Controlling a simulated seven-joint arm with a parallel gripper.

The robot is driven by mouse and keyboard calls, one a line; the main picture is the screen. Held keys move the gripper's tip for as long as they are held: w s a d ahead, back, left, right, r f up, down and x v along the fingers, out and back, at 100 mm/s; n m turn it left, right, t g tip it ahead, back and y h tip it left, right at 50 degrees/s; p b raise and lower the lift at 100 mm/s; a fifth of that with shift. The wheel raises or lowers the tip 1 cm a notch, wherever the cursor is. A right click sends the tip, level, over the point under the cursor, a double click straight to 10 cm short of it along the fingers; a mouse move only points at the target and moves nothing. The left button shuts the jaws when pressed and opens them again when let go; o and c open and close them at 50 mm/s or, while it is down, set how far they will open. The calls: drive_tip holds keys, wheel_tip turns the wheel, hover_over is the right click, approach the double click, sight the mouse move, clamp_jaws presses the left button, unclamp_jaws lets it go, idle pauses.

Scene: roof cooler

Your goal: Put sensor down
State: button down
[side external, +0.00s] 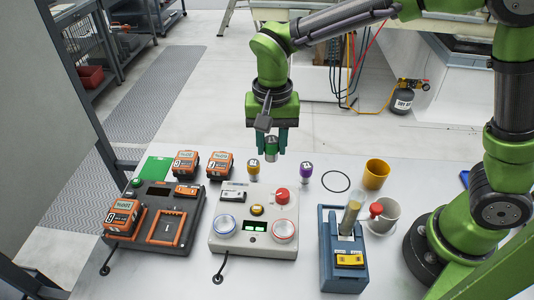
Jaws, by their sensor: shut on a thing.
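My gripper (268,140) points down above the far edge of the white table, with its fingers on either side of a small green and silver cylindrical sensor (271,148). It is shut on this sensor, which looks upright and appears raised above the table. Two similar sensors stand upright below it: one with a yellow band (253,170) and one with a purple band (306,171). A grey-white test box (233,240) with two round dishes, a yellow button, a red knob and a lit green display lies in front of them.
A dark charger station (190,232) with orange battery packs (219,165) and a green plate (155,169) is at left. A blue-grey holder (343,279), a white mug (384,214), a yellow cup (376,174) and a black ring (336,181) are at right.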

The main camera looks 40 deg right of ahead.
drive_tip(key=s+a+r+n, duration=0.3)
drive_tip(key=s+a+n, duration=0.3)
drive_tip(key=s, duration=0.5)
drive_tip(key=f, duration=0.5)
drive_tip(key=shift+s+a+f, duration=0.3)
drive_tip(key=shift+s+a, duration=0.05)
drive_tip(key=shift+f, duration=2.2)
drive_tip(key=shift+f, duration=0.1)
